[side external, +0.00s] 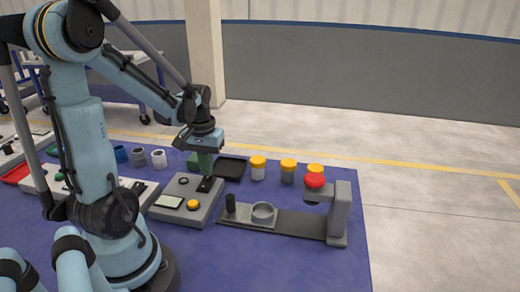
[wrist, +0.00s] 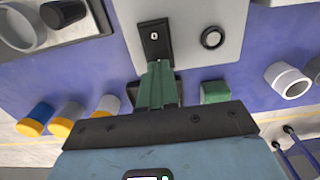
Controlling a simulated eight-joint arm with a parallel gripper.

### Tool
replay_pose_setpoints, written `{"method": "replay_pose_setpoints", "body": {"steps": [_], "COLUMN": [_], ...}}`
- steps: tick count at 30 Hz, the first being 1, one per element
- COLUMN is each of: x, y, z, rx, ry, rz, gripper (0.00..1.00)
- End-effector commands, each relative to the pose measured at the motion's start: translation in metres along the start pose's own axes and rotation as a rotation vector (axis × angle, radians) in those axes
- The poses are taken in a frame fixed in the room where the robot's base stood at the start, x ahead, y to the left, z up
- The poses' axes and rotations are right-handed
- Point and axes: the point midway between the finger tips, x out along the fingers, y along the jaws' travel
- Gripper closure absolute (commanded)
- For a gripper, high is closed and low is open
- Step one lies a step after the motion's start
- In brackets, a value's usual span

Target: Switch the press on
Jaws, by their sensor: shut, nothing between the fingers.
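The press (side external: 341,212) stands at the right end of a dark base plate and has a red top (side external: 315,180). A grey control box (side external: 170,212) sits left of it, with a yellow button, a small display and a black switch (side external: 208,185). In the wrist view the black switch plate (wrist: 154,38) shows a white "0"-like mark, on the grey box (wrist: 190,15). My gripper (side external: 205,177) is shut and empty, pointing down over the switch. Its green fingertips (wrist: 158,66) show at the switch's near edge; I cannot tell whether they touch it.
A grey ring (side external: 263,212) and black post (side external: 231,203) stand on the base plate. Several yellow-lidded jars (side external: 258,168) and a black tray (side external: 230,168) lie behind. A green block (wrist: 215,92) and white pipe (wrist: 289,80) are near the gripper. Blue mat is clear at the front.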

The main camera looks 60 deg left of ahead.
Motion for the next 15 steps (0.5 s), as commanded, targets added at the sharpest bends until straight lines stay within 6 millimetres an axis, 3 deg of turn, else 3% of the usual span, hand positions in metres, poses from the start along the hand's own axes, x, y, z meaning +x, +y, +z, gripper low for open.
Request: {"method": "replay_pose_setpoints", "body": {"steps": [15], "x": [0.0072], "y": [0.0], "z": [-0.0001], "rx": [0.0], "ry": [0.0], "rz": [0.0], "gripper": [1.0]}}
